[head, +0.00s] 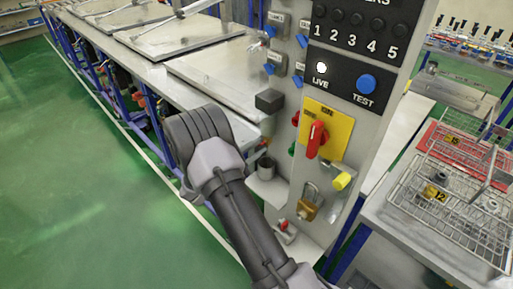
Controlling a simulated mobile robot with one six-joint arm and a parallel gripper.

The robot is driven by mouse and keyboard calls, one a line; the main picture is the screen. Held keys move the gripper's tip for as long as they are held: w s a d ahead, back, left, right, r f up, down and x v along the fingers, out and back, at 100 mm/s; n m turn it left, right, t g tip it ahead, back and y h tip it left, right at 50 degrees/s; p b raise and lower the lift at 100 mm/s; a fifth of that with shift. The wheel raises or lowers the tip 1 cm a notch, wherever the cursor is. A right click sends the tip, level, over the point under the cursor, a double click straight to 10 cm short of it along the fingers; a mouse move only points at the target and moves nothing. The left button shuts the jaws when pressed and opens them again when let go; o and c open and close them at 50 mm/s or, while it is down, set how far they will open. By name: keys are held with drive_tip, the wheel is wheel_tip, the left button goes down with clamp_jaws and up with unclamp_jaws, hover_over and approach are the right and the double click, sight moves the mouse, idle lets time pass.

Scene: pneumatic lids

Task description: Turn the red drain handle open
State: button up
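A small red handle (283,224) sits on a light valve-like fitting low on the grey panel column (320,216), below and left of a brass padlock (309,203). It is too small to tell whether it is open or closed. A larger red rotary handle (316,139) stands out from a yellow plate (338,121) higher on the column, roughly upright. No readable label marks either one as the drain. My arm rises from the bottom and bends left of the column. My gripper is not in view.
A yellow knob (342,181) sticks out beside the padlock, and a dark box (269,100) juts left. A blue TEST button (366,83) is above. A wire basket (455,212) stands on the right bench. Long lidded benches (205,68) run back left; green floor is clear.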

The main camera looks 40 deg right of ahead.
drive_tip(key=s+a+p, duration=0.1)
drive_tip(key=a+p, duration=0.1)
drive_tip(key=a, duration=1.5)
drive_tip(key=shift+s+a+p, duration=0.2)
drive_tip(key=shift+p, duration=0.2)
drive_tip(key=s+a+r+m+g+y+b, duration=0.1)
drive_tip(key=s+r+m+g+y, duration=0.1)
drive_tip(key=s+r+m+y, duration=0.45)
drive_tip(key=s+a+r+m+g+y+b, duration=0.1)
drive_tip(key=s+r+m+g+y+b, duration=0.2)
drive_tip(key=s, duration=0.6)
drive_tip(key=s+a+r+m+t+y, duration=0.2)
drive_tip(key=s+a+t+y, duration=0.1)
drive_tip(key=a, duration=0.4)
drive_tip(key=s+a+r+m+t+y+b, duration=0.1)
drive_tip(key=s+a+r+m+t+y, duration=0.1)
drive_tip(key=a+t+y, duration=0.4)
drive_tip(key=shift+s+a+r+m+t+y, duration=0.35)
drive_tip(key=shift+s+a+r+y, duration=0.35)
drive_tip(key=shift+s, duration=0.4)
